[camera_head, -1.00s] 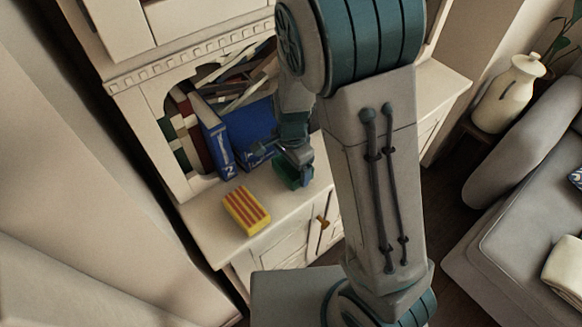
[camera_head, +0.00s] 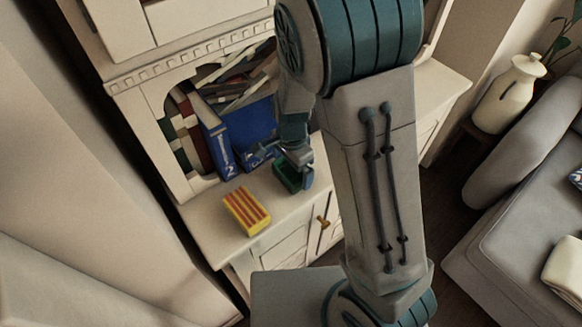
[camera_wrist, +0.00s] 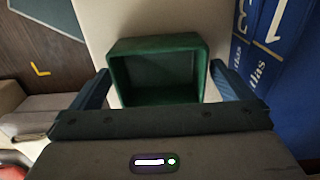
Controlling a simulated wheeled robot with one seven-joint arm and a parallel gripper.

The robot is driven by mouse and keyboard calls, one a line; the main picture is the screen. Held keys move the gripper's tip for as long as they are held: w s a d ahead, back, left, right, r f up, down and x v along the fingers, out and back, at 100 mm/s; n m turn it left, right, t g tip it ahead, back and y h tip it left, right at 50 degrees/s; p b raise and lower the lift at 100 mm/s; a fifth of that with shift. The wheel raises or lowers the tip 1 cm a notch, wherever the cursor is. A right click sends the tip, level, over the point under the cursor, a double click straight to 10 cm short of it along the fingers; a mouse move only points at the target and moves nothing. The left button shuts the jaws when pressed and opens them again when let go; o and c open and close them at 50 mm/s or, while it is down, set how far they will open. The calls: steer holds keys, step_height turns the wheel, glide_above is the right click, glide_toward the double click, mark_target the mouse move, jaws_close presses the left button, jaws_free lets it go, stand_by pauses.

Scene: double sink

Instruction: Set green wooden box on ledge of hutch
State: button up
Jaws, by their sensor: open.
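The green wooden box (camera_head: 286,176) sits on the pale ledge of the hutch (camera_head: 232,242), right of the striped box. In the wrist view the green box (camera_wrist: 157,72) is open-topped and lies between my two spread fingers. My gripper (camera_head: 290,178) is open around or just above it; the wrist view shows the gripper (camera_wrist: 160,88) with a gap on each side of the box. Part of the box is hidden behind my gripper in the head view.
A yellow and red striped box (camera_head: 247,211) stands on the ledge. Blue books (camera_head: 245,135) lean inside the hutch's arched niche, close behind my gripper. A grey sofa (camera_head: 530,230) and a cream vase (camera_head: 510,95) are at the right.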

mark_target(292, 177)
step_height(292, 177, up, 11)
steer(key=s+d+r+n+t, duration=0.3)
steer(key=s+d+r+n, duration=0.5)
steer(key=s+d+n, duration=0.3)
steer(key=shift+s+d+r+p, duration=0.25)
steer(key=shift+s+r+p, duration=0.1)
steer(key=shift+s, duration=0.8)
